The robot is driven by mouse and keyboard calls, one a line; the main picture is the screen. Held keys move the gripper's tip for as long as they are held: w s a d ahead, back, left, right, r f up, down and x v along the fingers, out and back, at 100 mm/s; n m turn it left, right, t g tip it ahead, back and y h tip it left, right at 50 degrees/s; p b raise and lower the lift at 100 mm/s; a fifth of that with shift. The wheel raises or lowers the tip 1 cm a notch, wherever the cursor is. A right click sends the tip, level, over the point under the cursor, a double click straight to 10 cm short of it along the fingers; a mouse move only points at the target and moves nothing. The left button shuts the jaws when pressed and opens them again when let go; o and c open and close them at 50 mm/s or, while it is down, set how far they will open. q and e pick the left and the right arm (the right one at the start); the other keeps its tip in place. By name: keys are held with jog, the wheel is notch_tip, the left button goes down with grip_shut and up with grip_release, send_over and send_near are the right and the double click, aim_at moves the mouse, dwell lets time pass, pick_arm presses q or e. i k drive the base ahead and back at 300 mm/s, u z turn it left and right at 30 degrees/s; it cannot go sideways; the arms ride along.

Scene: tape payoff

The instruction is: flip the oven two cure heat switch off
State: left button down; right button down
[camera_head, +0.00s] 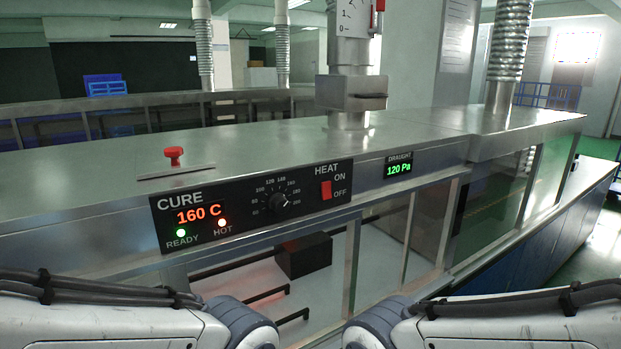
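The cure panel (246,219) is a black strip on the oven's front edge. Its red HEAT switch (326,190) is a small rocker between the ON and OFF labels; I cannot clearly tell which way it is tipped. A round dial (279,201) is left of the switch. No oven number shows. My two arms enter at the bottom left and bottom right, below the panel; both grippers are out of view.
A draught display (399,169) reads 120 Pa. A duct with a metal collar (351,92) rises from the top. Below are glazed openings with a dark block (304,256) inside. Space before the panel is clear.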

aim_at(326, 186)
jog(key=z, duration=2.05)
jog(key=k, duration=1.15)
jog(key=u, duration=1.3)
jog(key=i, duration=0.55)
